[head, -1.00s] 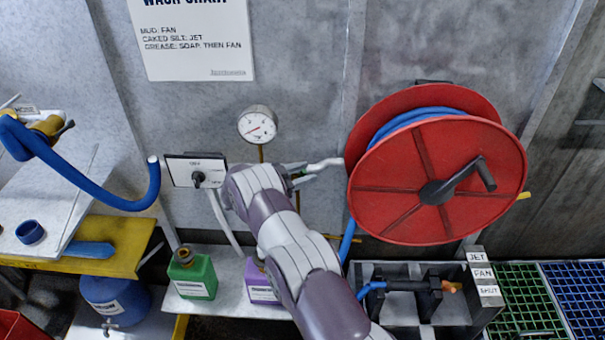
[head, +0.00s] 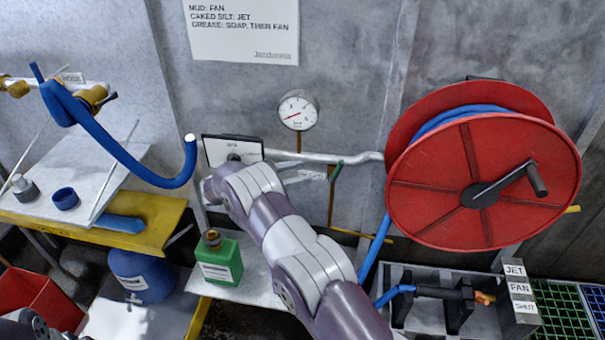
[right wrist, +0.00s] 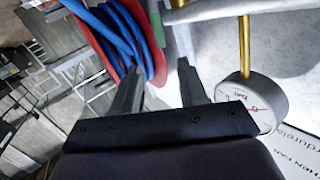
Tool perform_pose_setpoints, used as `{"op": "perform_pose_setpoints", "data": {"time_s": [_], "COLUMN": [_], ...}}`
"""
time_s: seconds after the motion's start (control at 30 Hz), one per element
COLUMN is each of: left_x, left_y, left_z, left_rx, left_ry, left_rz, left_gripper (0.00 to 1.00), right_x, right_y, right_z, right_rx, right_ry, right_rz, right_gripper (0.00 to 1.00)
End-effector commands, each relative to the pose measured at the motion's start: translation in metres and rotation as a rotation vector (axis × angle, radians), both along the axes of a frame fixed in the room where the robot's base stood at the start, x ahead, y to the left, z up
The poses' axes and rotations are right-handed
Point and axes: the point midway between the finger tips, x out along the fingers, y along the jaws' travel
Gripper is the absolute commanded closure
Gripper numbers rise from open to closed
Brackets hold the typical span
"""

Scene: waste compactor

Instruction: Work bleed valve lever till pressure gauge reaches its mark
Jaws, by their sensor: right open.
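The round white pressure gauge (head: 298,110) stands on a brass stem on the wall; its needle points to the lower left, but its mark is too small to read. A green-handled lever (head: 336,171) sits just below the grey pipe (head: 330,158), on a thin yellow-brass line. My right gripper (head: 308,177) is open, just left of the lever and apart from it as far as I can tell. In the right wrist view, the open fingers (right wrist: 160,80) have nothing between them, and the gauge (right wrist: 262,105) is to their right. My left gripper is not in view.
My right arm partly hides the selector panel (head: 240,150). A red hose reel (head: 430,205) stands close on the right. A green bottle (head: 220,262) is on the shelf below. A blue hose (head: 130,160) hangs at left.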

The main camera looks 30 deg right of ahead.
Motion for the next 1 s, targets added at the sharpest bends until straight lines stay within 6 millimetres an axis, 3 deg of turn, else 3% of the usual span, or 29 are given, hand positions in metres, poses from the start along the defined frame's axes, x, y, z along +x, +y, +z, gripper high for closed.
{"op": "perform_pose_setpoints", "data": {"time_s": [0.03, 0.1, 0.17, 0.2, 0.27, 0.4, 0.5, 0.6, 0.73, 1.0], "left_x": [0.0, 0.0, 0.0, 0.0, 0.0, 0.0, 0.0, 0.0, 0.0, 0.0], "left_y": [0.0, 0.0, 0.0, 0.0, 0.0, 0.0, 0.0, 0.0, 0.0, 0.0], "left_z": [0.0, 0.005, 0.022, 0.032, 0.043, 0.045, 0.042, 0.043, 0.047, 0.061], "left_rx": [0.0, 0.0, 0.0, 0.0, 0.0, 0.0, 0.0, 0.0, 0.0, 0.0], "left_ry": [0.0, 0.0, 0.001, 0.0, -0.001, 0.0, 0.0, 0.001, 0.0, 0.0], "left_rz": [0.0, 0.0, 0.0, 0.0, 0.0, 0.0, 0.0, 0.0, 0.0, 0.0], "left_gripper": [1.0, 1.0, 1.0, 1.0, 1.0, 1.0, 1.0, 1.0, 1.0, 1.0], "right_x": [0.0, 0.002, 0.003, -0.002, -0.008, -0.022, -0.027, -0.023, -0.019, -0.003], "right_y": [0.0, 0.003, 0.015, 0.024, 0.035, 0.045, 0.045, 0.045, 0.031, -0.023], "right_z": [0.0, 0.008, 0.037, 0.051, 0.058, 0.037, 0.017, 0.015, 0.014, 0.005], "right_rx": [0.0, 0.0, -0.003, -0.009, -0.014, -0.048, -0.073, -0.083, -0.083, -0.08], "right_ry": [0.0, -0.006, -0.006, 0.073, 0.357, 1.037, 1.358, 1.474, 1.491, 1.488], "right_rz": [0.0, 0.007, 0.036, 0.092, 0.22, 0.446, 0.525, 0.548, 0.546, 0.543], "right_gripper": [0.57, 0.8, 1.0, 1.0, 1.0, 1.0, 1.0, 1.0, 1.0, 1.0]}}
